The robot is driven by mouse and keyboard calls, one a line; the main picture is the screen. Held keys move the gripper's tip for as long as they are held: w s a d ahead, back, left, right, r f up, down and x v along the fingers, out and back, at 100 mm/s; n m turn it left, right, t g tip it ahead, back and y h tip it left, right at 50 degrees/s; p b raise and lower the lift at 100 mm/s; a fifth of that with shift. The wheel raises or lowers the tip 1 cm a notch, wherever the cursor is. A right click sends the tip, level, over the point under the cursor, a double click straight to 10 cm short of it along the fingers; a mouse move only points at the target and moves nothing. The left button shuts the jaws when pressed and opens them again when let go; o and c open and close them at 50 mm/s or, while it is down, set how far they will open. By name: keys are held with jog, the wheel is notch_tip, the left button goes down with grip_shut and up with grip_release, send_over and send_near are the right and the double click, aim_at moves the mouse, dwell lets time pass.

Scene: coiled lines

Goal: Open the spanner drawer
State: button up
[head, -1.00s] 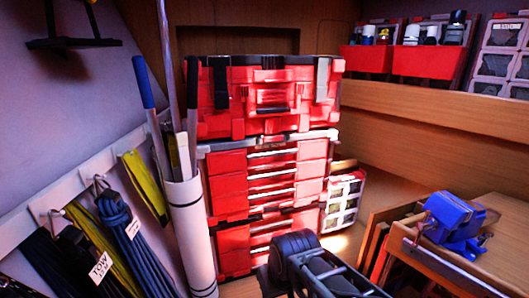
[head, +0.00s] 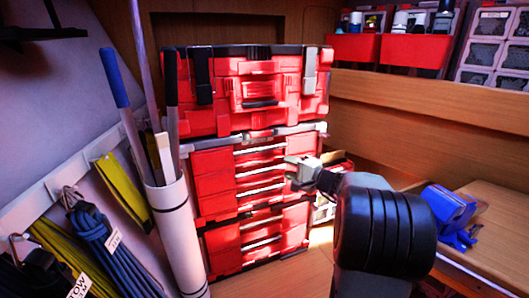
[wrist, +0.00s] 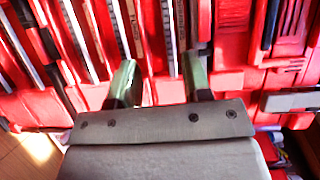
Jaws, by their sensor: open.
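A red tool chest (head: 215,175) stands against the back wall, with several stacked drawers that have pale metal handle strips (head: 262,165). All the drawer fronts look flush. I cannot read which one is the spanner drawer. My gripper (head: 298,172) is in front of the chest's right side, at the height of the middle drawers. In the wrist view my gripper (wrist: 160,78) is open with nothing between its green-tipped fingers. They point at the drawer fronts, where the handle strips (wrist: 170,35) run roughly up and down the picture. Contact cannot be told.
A white tube (head: 180,230) holding long poles stands just left of the chest. Coiled blue rope (head: 98,235) and yellow straps hang on the left wall. A blue vise (head: 450,210) sits on the wooden bench at right. Red bins (head: 418,50) line the upper shelf.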

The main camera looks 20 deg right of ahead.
aim_at(262, 150)
jog(key=shift+m+t+h, duration=0.3)
jog(key=p+x, duration=0.1)
jog(key=x, duration=0.3)
jog(key=d+p+x, duration=0.1)
jog(key=x, duration=0.4)
jog(key=p+x, duration=0.2)
jog(key=x, duration=0.2)
jog(key=shift+w+d+r, duration=0.1)
jog(key=shift+w+r, duration=0.15)
jog(key=shift+w, duration=0.25)
jog(key=shift+c, duration=0.3)
grip_shut()
